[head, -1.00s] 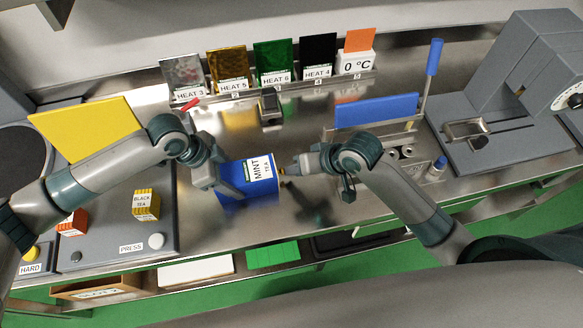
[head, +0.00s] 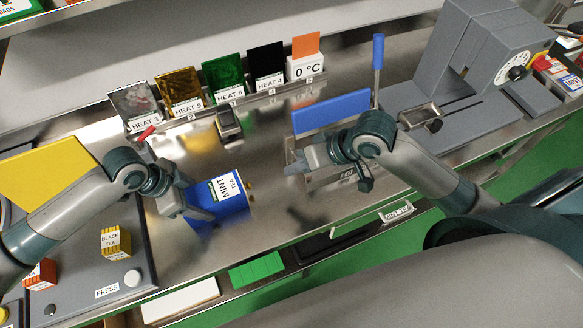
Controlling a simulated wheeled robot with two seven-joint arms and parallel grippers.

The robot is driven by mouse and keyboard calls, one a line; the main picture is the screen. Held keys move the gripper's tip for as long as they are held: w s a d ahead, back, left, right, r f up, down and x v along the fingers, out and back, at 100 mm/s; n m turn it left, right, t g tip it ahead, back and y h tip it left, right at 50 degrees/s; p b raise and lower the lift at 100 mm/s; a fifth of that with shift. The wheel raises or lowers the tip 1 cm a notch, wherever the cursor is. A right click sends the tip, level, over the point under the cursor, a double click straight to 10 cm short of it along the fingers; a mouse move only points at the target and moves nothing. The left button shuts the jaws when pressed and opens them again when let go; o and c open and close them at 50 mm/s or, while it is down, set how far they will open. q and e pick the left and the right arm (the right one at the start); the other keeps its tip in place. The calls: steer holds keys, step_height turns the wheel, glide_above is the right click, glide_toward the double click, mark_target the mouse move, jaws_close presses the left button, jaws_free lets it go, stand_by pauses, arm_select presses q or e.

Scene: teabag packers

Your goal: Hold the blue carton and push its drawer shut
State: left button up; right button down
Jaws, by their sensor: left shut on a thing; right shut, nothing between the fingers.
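The blue carton (head: 205,216) with a white MINT TEA label stands on the steel bench at the left centre. My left gripper (head: 190,207) is shut on the carton from its left side. A small yellowish-brown knob shows at the carton's right end, where the drawer (head: 250,187) is; the drawer looks flush or nearly flush with the carton, and I cannot tell exactly. My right gripper (head: 300,158) is shut and empty, apart from the carton to its right, in front of the blue-plated fixture.
The blue-plated fixture (head: 330,113) with an upright blue-handled lever (head: 377,60) stands behind my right gripper. A rail of HEAT cards (head: 185,93) runs along the back. A grey press board (head: 85,270) holds small tea boxes at left. Bare steel lies between carton and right gripper.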

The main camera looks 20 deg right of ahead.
arm_select(q)
steer(key=o, duration=1.3)
steer(key=shift+c, duration=0.2)
steer(key=shift+r, duration=0.1)
steer(key=v, duration=1.2)
steer(key=shift+a, duration=0.1)
